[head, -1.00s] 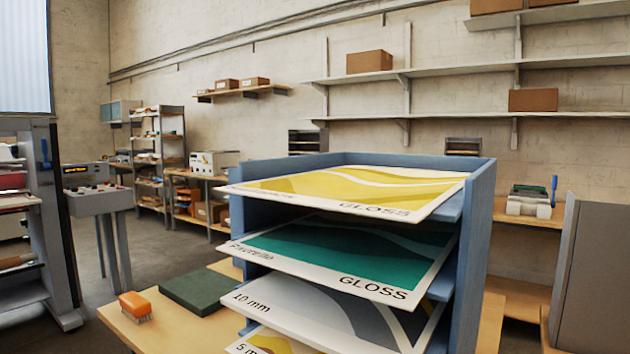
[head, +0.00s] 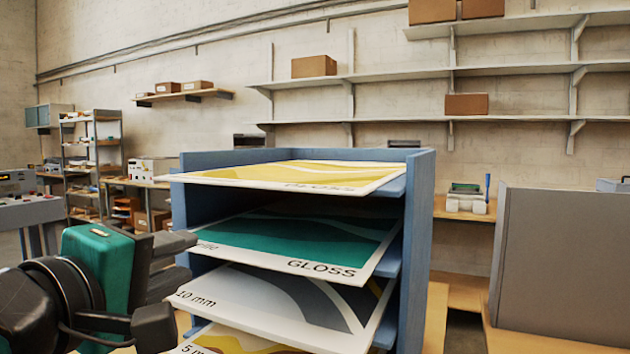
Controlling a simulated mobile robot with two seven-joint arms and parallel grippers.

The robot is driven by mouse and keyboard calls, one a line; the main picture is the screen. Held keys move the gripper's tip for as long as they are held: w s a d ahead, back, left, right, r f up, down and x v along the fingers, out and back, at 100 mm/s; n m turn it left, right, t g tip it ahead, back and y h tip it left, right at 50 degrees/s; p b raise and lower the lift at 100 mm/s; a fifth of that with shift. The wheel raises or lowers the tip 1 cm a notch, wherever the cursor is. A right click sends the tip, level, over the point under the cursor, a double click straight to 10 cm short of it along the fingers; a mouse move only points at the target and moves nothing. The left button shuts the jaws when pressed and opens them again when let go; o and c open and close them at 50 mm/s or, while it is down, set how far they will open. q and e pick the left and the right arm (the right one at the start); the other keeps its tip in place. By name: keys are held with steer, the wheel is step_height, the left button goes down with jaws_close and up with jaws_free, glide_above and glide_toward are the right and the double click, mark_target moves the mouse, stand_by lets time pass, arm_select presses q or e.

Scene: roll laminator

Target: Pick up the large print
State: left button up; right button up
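A blue rack (head: 420,200) holds several prints on stacked shelves, their front edges sticking out. Under that is a grey-blue print (head: 290,300) marked 10 mm, and a yellow print (head: 240,341) marked 5 mm is lowest. I cannot tell by size which is the large print. My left gripper (head: 180,264) is at the rack's left front, its fingers apart with nothing visible between them. It hides the lower left of the rack. My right gripper is not in view.
A grey panel (head: 560,265) stands to the right of the rack. A control console (head: 25,200) is at the far left. Wall shelves with cardboard boxes (head: 314,66) and a bench with a small green-topped device (head: 466,198) are behind.

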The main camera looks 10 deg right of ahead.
arm_select(q)
steer(key=n, duration=0.2)
glide_toward(234, 182)
steer(key=s+a+f, duration=0.1)
steer(key=s, duration=0.1)
steer(key=shift+t, duration=0.4)
steer(key=shift+p+x, duration=1.5)
steer(key=shift+x, duration=4.6)
steer(key=shift+s+d+r, duration=0.1)
steer(key=shift+d, duration=0.05)
steer(key=shift+c, duration=0.3)
jaws_close()
